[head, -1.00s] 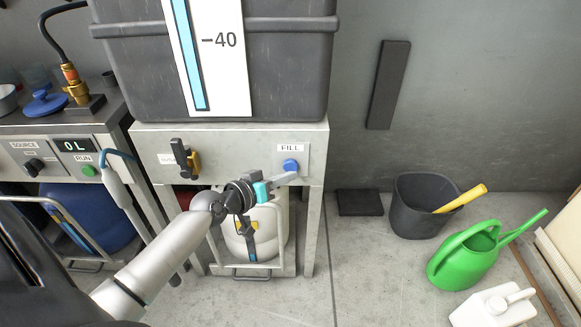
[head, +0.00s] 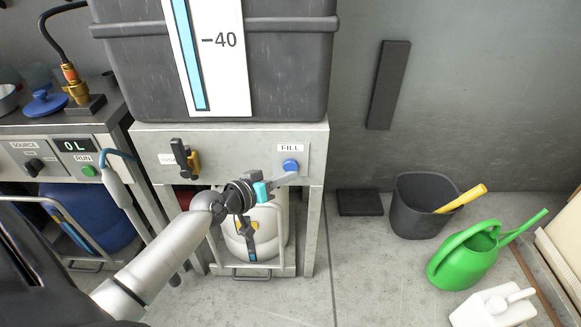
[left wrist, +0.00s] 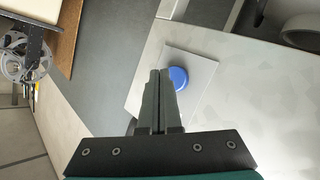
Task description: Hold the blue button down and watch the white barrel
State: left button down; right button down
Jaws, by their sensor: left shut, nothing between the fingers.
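The blue button (head: 290,165) sits on a pale plate under the word FILL, on the front of the grey stand. My left gripper (head: 288,175) is shut and empty, its fingertips at the button's lower edge in the head view. In the left wrist view the closed fingers (left wrist: 160,80) overlap the left side of the blue button (left wrist: 178,78). I cannot tell how far the button is pressed. The white barrel (head: 265,240) stands in a frame under the stand, partly hidden by my left wrist. My right gripper is not in view.
A dark tank (head: 285,70) with a blue level strip and a −40 mark stands above. A lever (head: 184,158) is left of the button. A blue barrel (head: 90,215) is at left.

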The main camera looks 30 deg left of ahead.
pick_arm(q)
jog(key=shift+w+a, duration=0.2)
jog(key=shift+w, duration=0.15)
